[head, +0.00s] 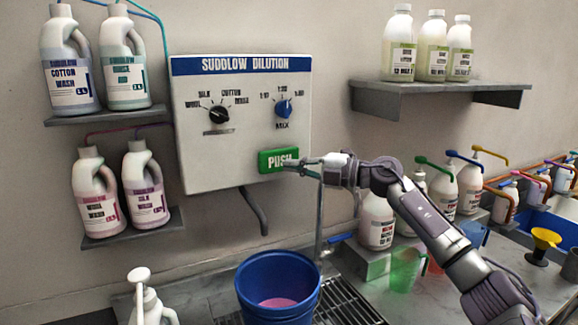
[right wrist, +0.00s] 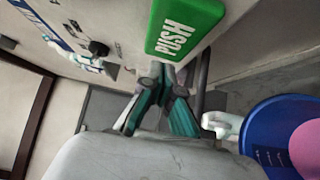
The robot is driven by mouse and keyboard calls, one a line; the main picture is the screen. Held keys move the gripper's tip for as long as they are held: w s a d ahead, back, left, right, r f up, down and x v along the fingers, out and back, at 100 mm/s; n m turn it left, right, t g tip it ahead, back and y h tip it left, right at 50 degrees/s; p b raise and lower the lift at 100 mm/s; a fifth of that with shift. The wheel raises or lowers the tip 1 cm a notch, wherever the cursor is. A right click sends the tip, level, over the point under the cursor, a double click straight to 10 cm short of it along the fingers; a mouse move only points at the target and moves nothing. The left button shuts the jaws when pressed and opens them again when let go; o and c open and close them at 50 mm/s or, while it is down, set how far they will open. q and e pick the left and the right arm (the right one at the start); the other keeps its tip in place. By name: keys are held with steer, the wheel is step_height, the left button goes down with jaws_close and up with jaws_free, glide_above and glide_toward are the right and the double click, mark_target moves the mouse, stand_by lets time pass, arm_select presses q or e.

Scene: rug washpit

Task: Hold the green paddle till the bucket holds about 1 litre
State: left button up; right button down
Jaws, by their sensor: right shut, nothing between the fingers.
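The green paddle marked PUSH (head: 276,160) is on the front of the white dilution panel (head: 243,125). My right gripper (head: 288,166) is shut and empty, with its fingertips at the paddle's lower right; I cannot tell whether they press it. In the right wrist view the paddle (right wrist: 184,27) shows just beyond the fingertips (right wrist: 166,72). The blue bucket (head: 262,307) stands below the panel with pink liquid (head: 278,302) in it. It also shows in the right wrist view (right wrist: 258,130). No stream from the dark outlet pipe (head: 256,212) is discernible. My left gripper is not in view.
A metal drain grate (head: 345,304) lies right of the bucket. A white pump bottle (head: 150,304) stands at the lower left. Several pump bottles and a green jug (head: 405,268) crowd the counter at right. Wall shelves hold detergent bottles on both sides of the panel.

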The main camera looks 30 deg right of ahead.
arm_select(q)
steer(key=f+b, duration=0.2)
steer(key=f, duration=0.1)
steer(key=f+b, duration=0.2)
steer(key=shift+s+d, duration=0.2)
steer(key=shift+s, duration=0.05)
arm_select(e)
steer(key=v, duration=1)
